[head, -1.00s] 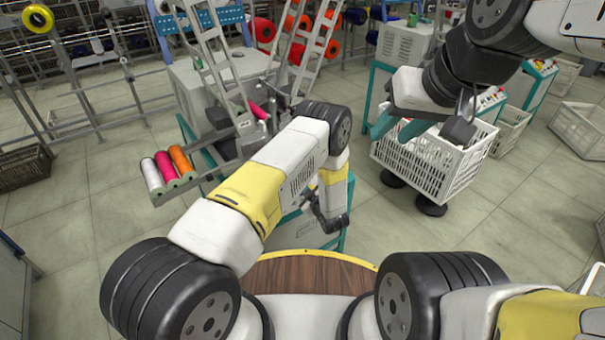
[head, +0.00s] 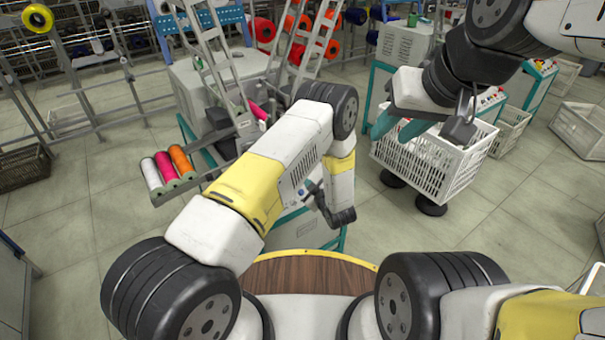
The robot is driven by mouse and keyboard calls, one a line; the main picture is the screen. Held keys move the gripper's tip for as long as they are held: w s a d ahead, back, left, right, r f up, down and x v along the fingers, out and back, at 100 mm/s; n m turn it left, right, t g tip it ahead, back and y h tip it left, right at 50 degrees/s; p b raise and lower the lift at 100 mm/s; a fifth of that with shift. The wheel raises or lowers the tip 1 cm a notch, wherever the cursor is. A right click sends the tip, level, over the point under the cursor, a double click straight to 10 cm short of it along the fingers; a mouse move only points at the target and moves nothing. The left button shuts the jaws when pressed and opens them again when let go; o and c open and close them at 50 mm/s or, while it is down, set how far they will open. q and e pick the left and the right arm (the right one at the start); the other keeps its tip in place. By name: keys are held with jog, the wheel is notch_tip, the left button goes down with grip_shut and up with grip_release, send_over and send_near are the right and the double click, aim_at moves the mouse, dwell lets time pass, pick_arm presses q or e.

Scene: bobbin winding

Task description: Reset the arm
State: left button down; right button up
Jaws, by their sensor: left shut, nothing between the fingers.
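My left arm comes up from the lower left, bends at its black elbow and hangs down in the middle of the head view. My left gripper (head: 336,213) is at the low end of that forearm, dark and small, above the floor in front of the teal-legged machine; it is shut and holds nothing. Its fingertips are hard to make out. My right arm comes in from the upper right.
White, pink and orange bobbins (head: 172,165) lie on a metal tray left of my left arm. A ladder-like metal frame (head: 222,60) stands behind. A wooden round top (head: 310,275) is close to me. Open floor lies at the left and lower right.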

pick_arm(q)
jog(key=w+d+r+g+h, duration=0.15)
jog(key=w+r, duration=0.35)
jog(key=r, duration=0.5)
jog(key=s+a+r+m+g+h, duration=0.1)
jog(key=s+r+m+h, duration=0.15)
jog(key=r, duration=0.85)
jog(key=s+a+r+m+h, duration=0.1)
jog(key=s+r+m+h, duration=0.2)
jog(key=r, duration=0.9)
jog(key=s+a+r+m+g+h, duration=0.1)
jog(key=s+a+r+m, duration=0.1)
jog(key=s+a+r, duration=0.35)
jog(key=s+a+r+m+g+h, duration=0.1)
jog(key=s+a+r+m+g, duration=0.1)
jog(key=s+r, duration=0.65)
jog(key=s+a+f+m, duration=0.1)
jog(key=s+a, duration=0.2)
jog(key=s, duration=0.7)
jog(key=s+a+f+m+g+y, duration=0.1)
jog(key=s+a, duration=0.3)
jog(key=s, duration=0.5)
jog(key=shift+s+f+m+y, duration=0.35)
jog(key=shift+f+m, duration=0.1)
jog(key=shift+f, duration=0.1)
